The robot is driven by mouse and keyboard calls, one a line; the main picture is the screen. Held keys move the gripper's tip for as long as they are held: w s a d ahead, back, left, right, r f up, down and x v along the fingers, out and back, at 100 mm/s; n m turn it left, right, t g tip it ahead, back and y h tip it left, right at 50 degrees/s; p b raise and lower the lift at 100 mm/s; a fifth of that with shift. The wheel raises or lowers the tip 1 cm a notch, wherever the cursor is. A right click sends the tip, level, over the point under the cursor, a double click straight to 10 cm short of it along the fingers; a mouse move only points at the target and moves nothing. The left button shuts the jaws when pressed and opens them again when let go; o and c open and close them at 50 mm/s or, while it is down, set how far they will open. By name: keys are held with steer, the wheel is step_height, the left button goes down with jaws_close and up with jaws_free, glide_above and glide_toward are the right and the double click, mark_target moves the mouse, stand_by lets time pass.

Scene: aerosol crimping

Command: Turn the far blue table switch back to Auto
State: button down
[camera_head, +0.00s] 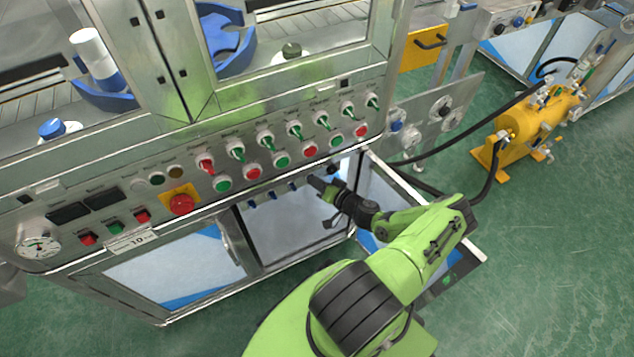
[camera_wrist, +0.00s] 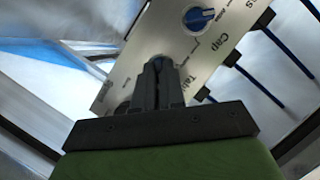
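In the wrist view, a tilted metal panel (camera_wrist: 222,30) carries a blue switch (camera_wrist: 200,18) beside a label that seems to read Cap. A second label, seemingly Table, is just right of my fingertips. My gripper (camera_wrist: 160,72) has its two fingers close together, with a narrow gap, over the spot of the table switch. The fingers hide that switch, so its setting cannot be read. In the head view my gripper (camera_head: 322,187) reaches into the open lower cabinet below the front control panel.
The front panel above carries several red and green switches and buttons and a red emergency button (camera_head: 181,204). The open cabinet door (camera_head: 384,200) is close to my arm. A yellow tank (camera_head: 537,127) with black hoses stands at the right. Green floor is free at the lower right.

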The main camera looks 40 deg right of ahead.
steer(key=shift+p, duration=0.35)
steer(key=shift+w+a+n+g+h+p, duration=0.1)
steer(key=shift+a+n+g+h+p, duration=0.2)
steer(key=shift+n+h+p, duration=1.3)
steer(key=shift+w+a+n+g+h+p, duration=0.15)
steer(key=shift+n+g+h+p, duration=0.3)
steer(key=shift+n+h+p, duration=1.15)
steer(key=shift+s+a+n+g+h+p, duration=0.1)
steer(key=shift+a+n+g+h+p, duration=0.4)
steer(key=shift+n+p, duration=2)
steer(key=shift+d+n+h+b, duration=0.3)
steer(key=shift+n+b, duration=0.15)
steer(key=shift+n, duration=0.05)
steer(key=c, duration=1.2)
jaws_free()
